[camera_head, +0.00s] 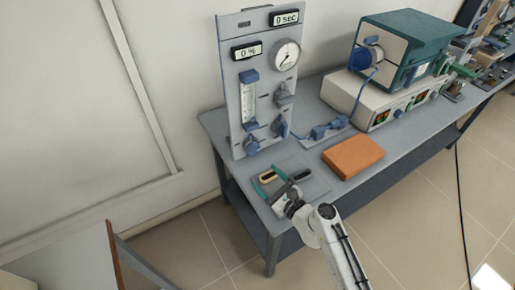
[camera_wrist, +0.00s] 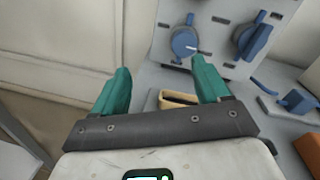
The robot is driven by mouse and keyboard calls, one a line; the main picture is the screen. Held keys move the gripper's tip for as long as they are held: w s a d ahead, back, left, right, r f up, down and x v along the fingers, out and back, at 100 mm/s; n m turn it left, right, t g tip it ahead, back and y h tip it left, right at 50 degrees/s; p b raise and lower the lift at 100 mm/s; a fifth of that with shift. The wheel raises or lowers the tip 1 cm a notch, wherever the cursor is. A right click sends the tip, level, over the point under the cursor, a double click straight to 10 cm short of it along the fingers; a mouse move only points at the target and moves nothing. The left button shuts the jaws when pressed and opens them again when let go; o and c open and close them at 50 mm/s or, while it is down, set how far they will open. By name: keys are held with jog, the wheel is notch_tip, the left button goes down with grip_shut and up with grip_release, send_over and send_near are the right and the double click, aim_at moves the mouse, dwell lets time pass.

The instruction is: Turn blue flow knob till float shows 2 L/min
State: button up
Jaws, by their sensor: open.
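A grey upright panel (camera_head: 234,112) stands at the back left of the bench, with a clear flow tube (camera_head: 249,103) on it. The float's reading is too small to tell. A round blue knob (camera_head: 252,146) sits low on the panel below the tube; it shows in the wrist view (camera_wrist: 185,42) with a white pointer mark. Another blue knob (camera_head: 280,127) is to its right, also seen in the wrist view (camera_wrist: 253,38). My gripper (camera_head: 270,178) has teal fingers, open, above the bench in front of the panel. In the wrist view (camera_wrist: 163,68) the round knob lies beyond the right finger, apart from it.
A small tan-rimmed dark object (camera_wrist: 180,98) lies between and beyond my fingers. An orange block (camera_head: 352,156) lies on the bench (camera_head: 310,160) to the right. A teal-and-white furnace (camera_head: 400,60) stands behind it. Displays (camera_head: 247,51) and a round gauge (camera_head: 287,54) are higher on the panel.

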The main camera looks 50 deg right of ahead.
aim_at(255, 150)
jog(key=d+m+h, duration=0.2)
jog(key=m, duration=0.1)
jog(key=shift+s+d, duration=0.15)
jog(key=shift+d, duration=0.4)
jog(key=x, duration=1)
jog(key=shift+w+f, duration=0.1)
jog(key=shift+w, duration=0.25)
jog(key=c, duration=1)
